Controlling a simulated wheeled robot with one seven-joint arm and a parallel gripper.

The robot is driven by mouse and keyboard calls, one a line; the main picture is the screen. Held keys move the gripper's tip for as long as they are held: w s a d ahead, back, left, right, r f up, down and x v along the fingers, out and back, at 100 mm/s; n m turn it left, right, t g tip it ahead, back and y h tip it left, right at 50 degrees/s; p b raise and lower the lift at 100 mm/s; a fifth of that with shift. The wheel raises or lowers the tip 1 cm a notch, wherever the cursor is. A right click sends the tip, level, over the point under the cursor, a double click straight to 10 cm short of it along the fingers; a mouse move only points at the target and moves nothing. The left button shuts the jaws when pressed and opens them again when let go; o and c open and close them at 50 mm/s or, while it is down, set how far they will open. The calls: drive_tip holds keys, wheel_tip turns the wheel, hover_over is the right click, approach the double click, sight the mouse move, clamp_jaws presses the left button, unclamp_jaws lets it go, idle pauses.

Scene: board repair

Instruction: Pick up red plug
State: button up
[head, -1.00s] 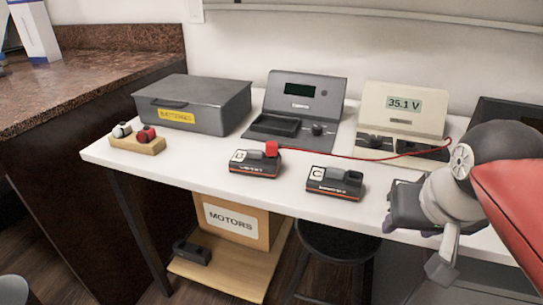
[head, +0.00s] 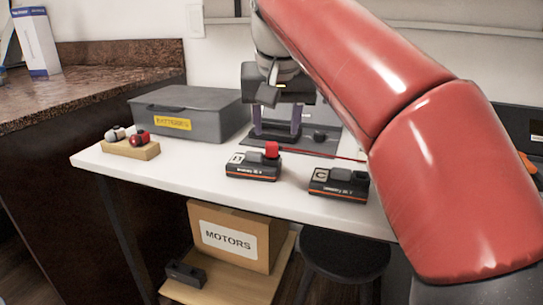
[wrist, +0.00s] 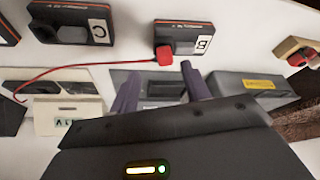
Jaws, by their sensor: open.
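The red plug (head: 271,149) sits upright on the black battery marked B (head: 252,172), at that battery's right end. It also shows in the wrist view (wrist: 165,54), on battery B (wrist: 188,38). A thin red cable (wrist: 62,67) runs from it to the cream meter (wrist: 70,114). My gripper (head: 277,132) is open and empty. In the head view it hangs over the back of the table, in front of the grey device with a tray. In the wrist view its two fingers (wrist: 160,75) point toward the plug, which lies just beyond their tips.
Battery C (head: 338,184) lies right of B. A grey batteries case (head: 200,108) stands at the back left, near a wooden block (head: 132,151) holding red and white pieces. My arm hides the meter in the head view.

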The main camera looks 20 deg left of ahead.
sight(272, 145)
drive_tip(key=x, duration=0.1)
drive_tip(key=b+x, duration=0.1)
drive_tip(key=x, duration=0.1)
drive_tip(key=a+x, duration=0.1)
drive_tip(key=x, duration=0.1)
drive_tip(key=shift+w+f+b, duration=0.15)
drive_tip(key=shift+f+b, duration=0.05)
drive_tip(key=shift+b, duration=0.2)
clamp_jaws()
drive_tip(key=shift+r, duration=0.15)
